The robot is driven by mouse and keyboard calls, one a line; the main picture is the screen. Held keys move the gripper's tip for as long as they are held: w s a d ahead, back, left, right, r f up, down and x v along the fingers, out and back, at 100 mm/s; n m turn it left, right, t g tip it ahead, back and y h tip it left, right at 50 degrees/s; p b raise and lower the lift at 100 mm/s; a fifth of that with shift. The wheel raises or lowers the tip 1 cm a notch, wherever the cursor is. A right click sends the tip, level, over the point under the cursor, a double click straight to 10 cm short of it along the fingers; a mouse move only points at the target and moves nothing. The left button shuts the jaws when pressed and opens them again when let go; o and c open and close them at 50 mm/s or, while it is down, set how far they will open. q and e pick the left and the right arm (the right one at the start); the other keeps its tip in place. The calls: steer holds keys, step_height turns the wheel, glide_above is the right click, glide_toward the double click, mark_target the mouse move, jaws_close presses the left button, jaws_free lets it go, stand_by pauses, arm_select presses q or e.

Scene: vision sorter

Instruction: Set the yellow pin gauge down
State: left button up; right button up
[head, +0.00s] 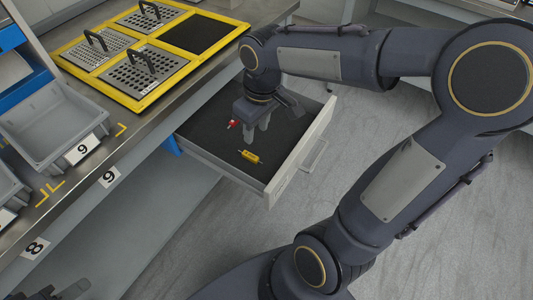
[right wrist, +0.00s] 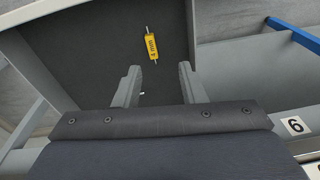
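The yellow pin gauge (head: 250,157) lies on the dark floor of the open drawer (head: 310,148), near its front corner. In the right wrist view the yellow pin gauge (right wrist: 151,46) lies just beyond the fingertips, with a thin pin at each end and dark lettering. My right gripper (head: 257,130) reaches down over the drawer. In the right wrist view my right gripper (right wrist: 159,69) has its fingers well apart with nothing between the tips; the gauge is clear of both. Dark parts at the lower left of the head view (head: 75,290) seem to be my left gripper; its fingers are unclear.
A small red piece (head: 233,123) shows beside my right gripper, over the drawer. A yellow-framed tray (head: 140,104) with perforated plates stands on the bench. A grey bin (head: 40,150) sits at the left. The drawer's low walls surround the gauge.

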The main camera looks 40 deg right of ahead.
steer(key=s+a+m+t+y, duration=0.1)
steer(key=s+a+m+t, duration=0.1)
steer(key=s, duration=0.4)
steer(key=s+a+m+t+y, duration=0.2)
steer(key=s+m, duration=0.1)
steer(key=s, duration=0.4)
steer(key=shift+r+t, duration=0.3)
steer(key=shift+r, duration=0.1)
step_height(320, 180, up, 29)
steer(key=p, duration=2.9)
